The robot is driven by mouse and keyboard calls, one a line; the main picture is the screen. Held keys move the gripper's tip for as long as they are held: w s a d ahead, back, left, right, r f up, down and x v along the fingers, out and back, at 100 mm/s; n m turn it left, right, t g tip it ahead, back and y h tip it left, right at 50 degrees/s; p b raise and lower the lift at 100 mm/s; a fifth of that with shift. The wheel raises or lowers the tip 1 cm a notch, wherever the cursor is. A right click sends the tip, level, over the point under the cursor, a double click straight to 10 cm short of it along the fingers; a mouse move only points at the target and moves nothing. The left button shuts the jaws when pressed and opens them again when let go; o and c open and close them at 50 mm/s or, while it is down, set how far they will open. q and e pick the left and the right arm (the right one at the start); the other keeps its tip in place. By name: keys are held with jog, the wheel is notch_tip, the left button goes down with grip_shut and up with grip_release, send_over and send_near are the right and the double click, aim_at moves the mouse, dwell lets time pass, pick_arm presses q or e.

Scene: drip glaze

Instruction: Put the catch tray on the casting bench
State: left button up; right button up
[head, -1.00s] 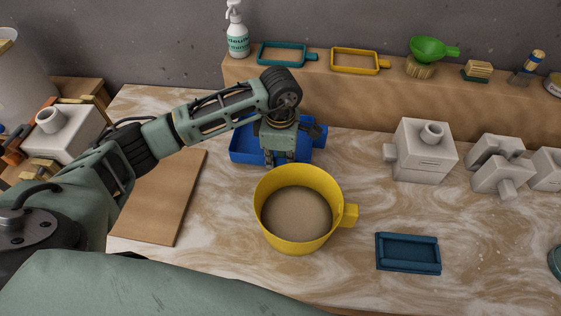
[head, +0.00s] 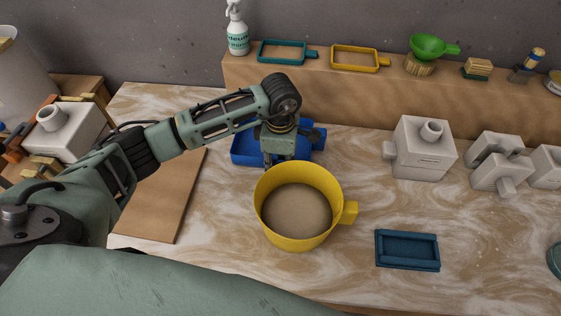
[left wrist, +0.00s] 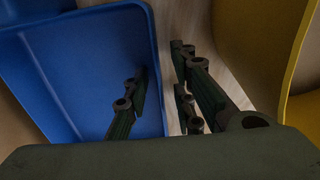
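A blue tray (head: 243,153) with a tab on its right side lies on the marbled bench top (head: 345,270), behind a yellow mug-like pot. My left gripper (head: 279,161) is over the front right part of this tray and partly hides it. In the left wrist view, the left gripper (left wrist: 160,95) is open. One finger is on the inner side of the blue tray's wall (left wrist: 157,75) and the other is outside it, with a gap between them. Whether a finger touches the wall cannot be told. My right gripper is not in view.
The yellow pot (head: 265,220) stands close in front of the gripper. A dark teal tray (head: 407,251) lies at right. White molds (head: 420,160) stand behind it. A brown board (head: 165,200) lies at left. A raised ledge (head: 345,100) runs along the back.

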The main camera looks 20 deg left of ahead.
pick_arm(q)
jog(key=shift+r, duration=0.15)
jog(key=shift+r, duration=0.2)
notch_tip(320, 180, up, 12)
jog(key=b, duration=0.2)
jog(key=shift+f, duration=0.2)
jog(key=shift+s+r, duration=0.1)
